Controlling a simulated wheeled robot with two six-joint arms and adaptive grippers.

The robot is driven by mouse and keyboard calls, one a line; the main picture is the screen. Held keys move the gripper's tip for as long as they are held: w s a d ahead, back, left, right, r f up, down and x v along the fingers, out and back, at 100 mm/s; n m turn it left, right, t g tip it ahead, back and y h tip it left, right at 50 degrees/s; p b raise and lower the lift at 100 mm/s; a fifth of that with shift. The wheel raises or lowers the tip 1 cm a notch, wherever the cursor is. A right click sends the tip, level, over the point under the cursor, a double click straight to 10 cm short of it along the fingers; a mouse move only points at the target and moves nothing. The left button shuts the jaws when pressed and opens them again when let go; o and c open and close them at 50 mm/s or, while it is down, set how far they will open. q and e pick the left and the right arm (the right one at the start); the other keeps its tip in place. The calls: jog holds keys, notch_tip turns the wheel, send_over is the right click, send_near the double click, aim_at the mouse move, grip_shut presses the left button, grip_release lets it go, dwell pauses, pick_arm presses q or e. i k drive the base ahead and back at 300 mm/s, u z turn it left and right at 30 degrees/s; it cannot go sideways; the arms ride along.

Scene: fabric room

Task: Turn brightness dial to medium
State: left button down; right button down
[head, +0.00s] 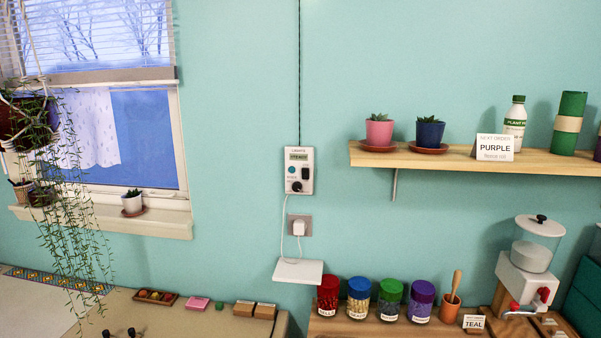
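A small white control panel (299,171) is mounted on the teal wall near the middle of the head view. It has a small label at its top and a greenish display (298,156) below that. A blue round button (291,170) sits at its left and a dark switch (306,171) at its right. A black round dial (296,187) is at its lower part. The dial's pointer and markings are too small to read.
A white plug (298,228) sits in the outlet below the panel, with a cord hanging. A small white shelf (298,271) juts out underneath. A wooden shelf (437,160) is at the right. Several lidded jars (359,299) line the counter.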

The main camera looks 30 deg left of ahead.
aim_at(297, 186)
jog(key=u, duration=0.5)
jog(key=k, duration=1.05)
jog(key=z, duration=0.4)
jog(key=i, duration=1.45)
jog(key=u, duration=0.6)
